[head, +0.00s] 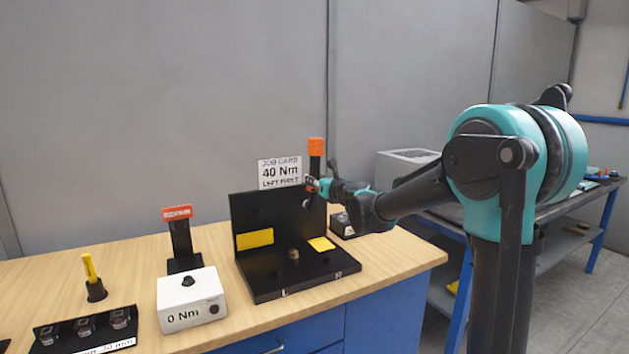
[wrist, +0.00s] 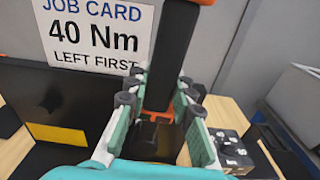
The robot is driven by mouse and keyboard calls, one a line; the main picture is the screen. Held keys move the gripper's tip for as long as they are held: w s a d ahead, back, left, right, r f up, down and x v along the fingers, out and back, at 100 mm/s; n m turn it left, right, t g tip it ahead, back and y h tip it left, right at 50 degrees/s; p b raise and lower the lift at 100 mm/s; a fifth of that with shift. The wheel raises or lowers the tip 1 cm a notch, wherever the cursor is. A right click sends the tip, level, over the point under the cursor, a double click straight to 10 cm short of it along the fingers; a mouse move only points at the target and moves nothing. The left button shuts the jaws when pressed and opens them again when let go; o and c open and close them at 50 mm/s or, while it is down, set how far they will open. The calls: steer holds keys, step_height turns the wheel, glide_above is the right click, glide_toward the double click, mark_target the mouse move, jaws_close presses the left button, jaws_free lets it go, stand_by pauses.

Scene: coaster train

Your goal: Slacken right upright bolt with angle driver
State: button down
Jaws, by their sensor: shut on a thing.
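My gripper (head: 313,187) is shut on an upright black tool with an orange top (head: 316,147), which looks like the angle driver. In the wrist view the gripper (wrist: 160,108) has its pads on either side of the tool's black handle (wrist: 172,60); an orange band shows low between them. The black fixture (head: 243,210) has an upright plate, a base marked L and R, and yellow patches. A brass-coloured bolt head (head: 293,254) shows on the base. I cannot make out the right upright bolt. The tool's lower end is hidden.
A job card (head: 280,172) reads "40 Nm, left first". A white box (head: 190,298) reads 0 Nm. A red-topped black stand (head: 181,240), yellow-handled tool (head: 91,277) and socket tray (head: 85,330) stand left. A small black box (wrist: 228,150) sits right of the fixture.

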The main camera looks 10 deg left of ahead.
steer(key=shift+s+d, duration=0.1)
steer(key=shift+v, duration=2.1)
steer(key=shift+f, duration=0.1)
